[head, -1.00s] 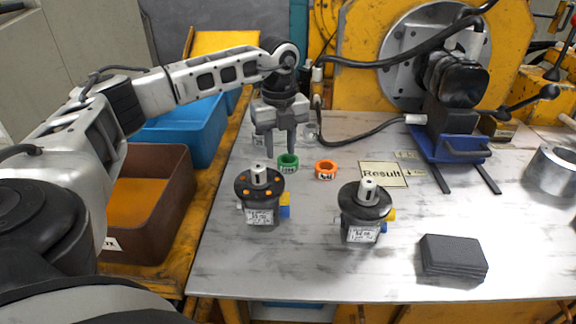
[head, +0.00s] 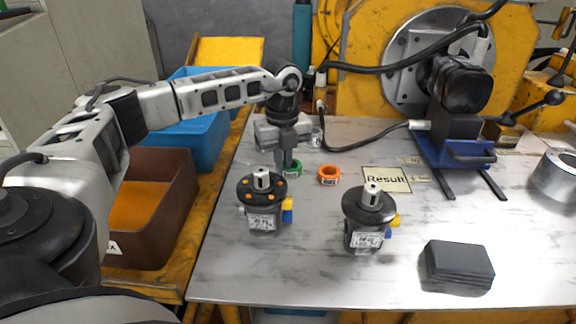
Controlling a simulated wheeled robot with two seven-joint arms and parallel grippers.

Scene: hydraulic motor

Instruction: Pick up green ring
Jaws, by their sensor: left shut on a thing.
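The green ring (head: 294,170) lies on the grey metal table behind the left hydraulic motor, partly hidden by my left gripper. My left gripper (head: 286,165) points down at the ring, its fingers close together and shut on it. The ring appears at table height; I cannot tell whether it still touches the table. The orange ring (head: 328,175) lies just to its right on the table, apart from the gripper. My right gripper is not in view.
Two hydraulic motors stand upright in front, one at left (head: 262,205) and one at right (head: 368,220). A "Result" sign (head: 386,180), a dark block (head: 458,265) and a blue-based machine (head: 455,150) occupy the right. Brown (head: 150,245) and blue (head: 190,140) bins stand left of the table (head: 310,270).

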